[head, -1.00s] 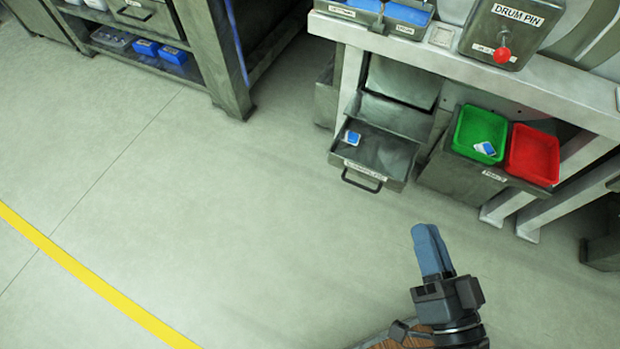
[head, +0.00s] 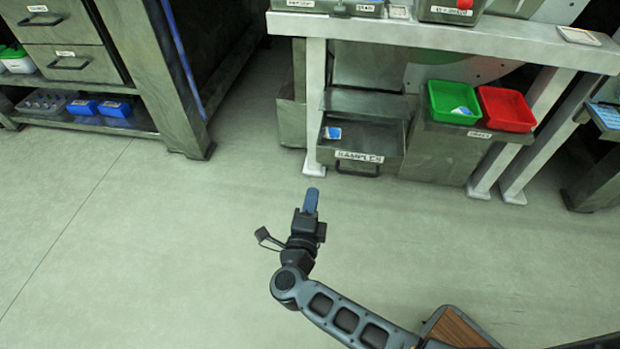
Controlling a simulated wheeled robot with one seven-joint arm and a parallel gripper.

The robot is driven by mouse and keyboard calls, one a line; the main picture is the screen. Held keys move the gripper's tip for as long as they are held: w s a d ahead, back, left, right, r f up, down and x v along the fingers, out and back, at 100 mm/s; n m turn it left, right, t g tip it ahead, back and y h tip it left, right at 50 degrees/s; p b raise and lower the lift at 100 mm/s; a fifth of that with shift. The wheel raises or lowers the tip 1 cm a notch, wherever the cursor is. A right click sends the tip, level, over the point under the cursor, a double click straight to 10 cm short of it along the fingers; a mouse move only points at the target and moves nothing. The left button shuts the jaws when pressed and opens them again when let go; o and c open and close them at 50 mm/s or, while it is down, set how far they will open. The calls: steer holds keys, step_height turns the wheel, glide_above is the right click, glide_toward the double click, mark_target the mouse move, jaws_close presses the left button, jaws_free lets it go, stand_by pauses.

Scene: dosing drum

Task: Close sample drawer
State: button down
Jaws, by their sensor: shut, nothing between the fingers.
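The sample drawer (head: 391,155), a grey metal drawer labelled SAMPLES, stands pulled open under the bench in the head view. Its dark handle (head: 357,170) is on the front face. A small blue-and-white item (head: 332,133) lies inside at the left. My gripper (head: 311,192) is shut and empty, its blue fingers pointing toward the drawer. It appears in front of the drawer, below and left of the handle in the picture, and apart from it.
A green tray (head: 440,99) holding a blue-and-white item and a red tray (head: 508,108) sit on a grey cabinet (head: 440,151) right of the drawer. Bench legs (head: 316,120) flank this area. A drawer unit (head: 65,45) stands at the left. The floor (head: 200,240) in front is clear.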

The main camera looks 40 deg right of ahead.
mark_target(322, 149)
steer(key=b+x, duration=0.4)
steer(key=x, duration=0.9)
steer(key=shift+w+d, duration=0.15)
steer(key=shift+d, duration=0.1)
